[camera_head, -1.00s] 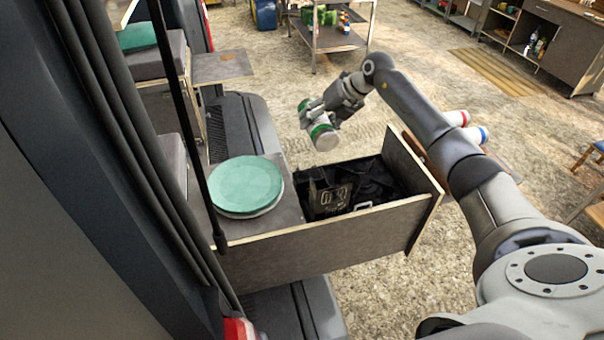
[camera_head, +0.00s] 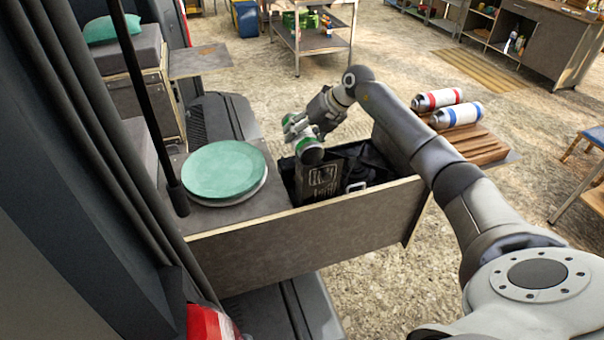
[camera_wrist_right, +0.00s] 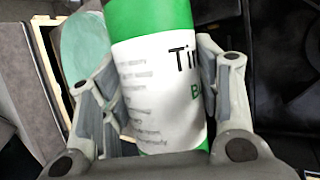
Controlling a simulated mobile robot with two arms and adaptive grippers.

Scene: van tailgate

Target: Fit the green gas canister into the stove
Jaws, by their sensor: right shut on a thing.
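The green gas canister (camera_head: 310,146) has green bands and a white label. It is in my right gripper (camera_head: 302,132), over the far left part of the open drawer. In the right wrist view the canister (camera_wrist_right: 160,75) fills the middle, between the two fingers of the gripper (camera_wrist_right: 160,100), which press on its sides. The black stove (camera_head: 322,180), with a printed plate, appears to lie in the drawer below the canister. Dark surfaces at the right of the wrist view may be part of it. I cannot see the canister touching the stove. My left gripper is not in view.
The drawer's front wall (camera_head: 320,225) stands before the stove. Green plates (camera_head: 224,170) sit on the board to the left. A red-banded canister (camera_head: 437,99) and a blue-banded one (camera_head: 457,115) lie on a wooden rack (camera_head: 475,145) at right. A dark pole (camera_head: 140,95) stands at left.

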